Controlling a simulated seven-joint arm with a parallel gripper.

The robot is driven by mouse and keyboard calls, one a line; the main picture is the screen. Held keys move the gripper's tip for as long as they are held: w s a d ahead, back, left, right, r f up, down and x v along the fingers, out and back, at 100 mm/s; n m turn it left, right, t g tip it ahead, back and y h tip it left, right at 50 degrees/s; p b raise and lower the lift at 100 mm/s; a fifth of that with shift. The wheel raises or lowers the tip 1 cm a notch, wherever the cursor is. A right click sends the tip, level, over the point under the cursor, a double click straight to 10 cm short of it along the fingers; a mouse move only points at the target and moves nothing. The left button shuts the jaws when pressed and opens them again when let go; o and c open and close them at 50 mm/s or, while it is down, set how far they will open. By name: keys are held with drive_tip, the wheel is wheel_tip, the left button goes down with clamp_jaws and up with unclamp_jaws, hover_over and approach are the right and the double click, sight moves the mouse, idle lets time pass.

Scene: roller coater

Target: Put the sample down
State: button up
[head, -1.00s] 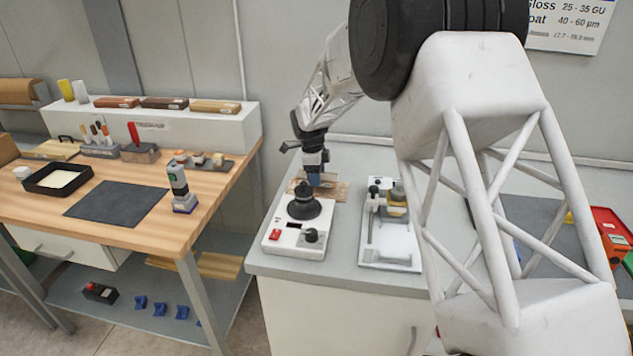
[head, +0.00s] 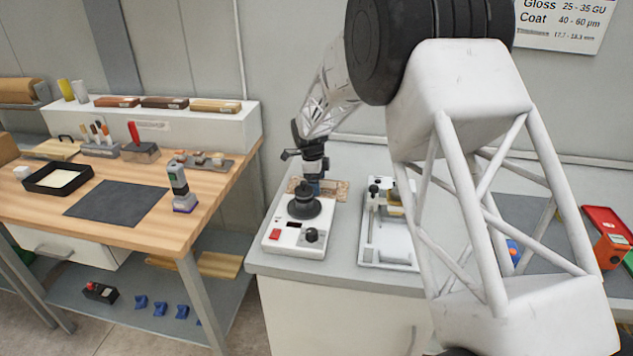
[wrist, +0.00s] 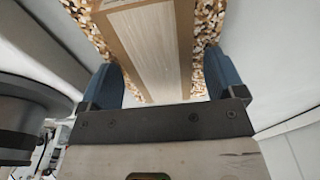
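The sample, a pale wood-grained panel with brown edges (wrist: 150,40), lies on a speckled cork mat (wrist: 208,20) in the wrist view. My gripper (wrist: 165,80) has its two blue fingers apart, one on each side of the sample's near part. Narrow strips of mat show between the fingers and the panel, so it looks open. In the head view, my gripper (head: 313,188) is low over the cork mat (head: 341,188) on the grey counter. The sample cannot be made out clearly there, behind the gripper and the black-knobbed device.
A white device with a black knob (head: 304,207) stands just in front of the mat. A white-based apparatus (head: 388,250) stands to its right. A wooden bench (head: 150,230) with tools is at the left. A wall is close behind the counter.

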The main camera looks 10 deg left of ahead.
wheel_tip(320, 180, up, 12)
drive_tip(key=a, duration=0.1)
drive_tip(key=shift+a, duration=0.25)
idle(0.6)
drive_tip(key=shift+r, duration=0.1)
idle(0.7)
